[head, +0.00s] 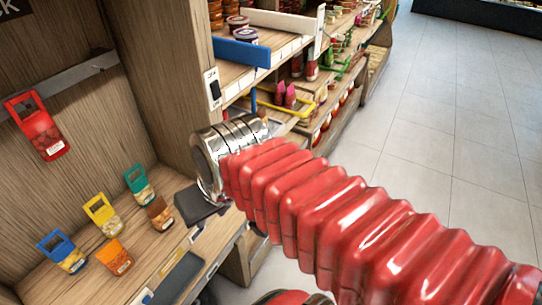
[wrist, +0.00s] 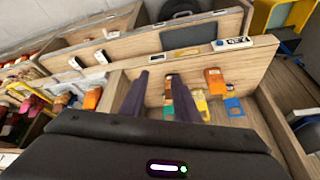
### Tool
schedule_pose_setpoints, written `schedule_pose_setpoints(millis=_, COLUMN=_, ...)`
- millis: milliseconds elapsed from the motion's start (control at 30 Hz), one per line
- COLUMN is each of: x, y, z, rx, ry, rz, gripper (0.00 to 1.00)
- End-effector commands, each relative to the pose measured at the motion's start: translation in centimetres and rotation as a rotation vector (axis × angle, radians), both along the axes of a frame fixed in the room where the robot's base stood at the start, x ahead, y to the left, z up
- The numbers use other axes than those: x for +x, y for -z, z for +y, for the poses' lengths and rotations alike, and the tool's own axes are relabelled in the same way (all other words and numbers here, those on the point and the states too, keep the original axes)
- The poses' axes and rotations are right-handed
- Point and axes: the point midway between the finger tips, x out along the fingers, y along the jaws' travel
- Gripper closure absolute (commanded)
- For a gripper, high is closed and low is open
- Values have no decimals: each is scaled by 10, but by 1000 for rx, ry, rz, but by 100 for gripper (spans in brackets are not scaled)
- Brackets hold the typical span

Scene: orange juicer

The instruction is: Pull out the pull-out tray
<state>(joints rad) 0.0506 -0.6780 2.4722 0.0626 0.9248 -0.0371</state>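A wooden shelf bay (head: 75,285) holds several colored packets, and a dark grey panel (head: 178,279) lies along its front edge. The panel also shows in the wrist view (wrist: 188,37). I cannot tell for sure which part is the pull-out tray. My gripper (head: 199,207) is above the right part of the bay, near the upright wooden divider. In the wrist view its two dark fingers (wrist: 163,84) stand apart with nothing clearly held between them. Packets show behind and beside the fingers; the gap to them is hard to judge.
An orange packet (head: 115,257), a blue packet (head: 65,253) and a brown packet (head: 159,214) stand in the bay. A red packet (head: 38,128) hangs on the back wall. The wooden divider (head: 165,75) rises beside my wrist. Tiled floor (head: 450,120) is clear at right.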

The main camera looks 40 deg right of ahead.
Motion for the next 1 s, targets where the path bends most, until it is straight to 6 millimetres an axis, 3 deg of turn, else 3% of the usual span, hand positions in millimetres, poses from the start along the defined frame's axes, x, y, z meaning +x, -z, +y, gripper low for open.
schedule_pose_setpoints(millis=567, x=52, y=44, z=-32, rx=355, ry=140, rz=237, gripper=71)
schedule_pose_setpoints(millis=1000, x=101, y=75, z=-89, rx=696, ry=262, rz=233, gripper=71)
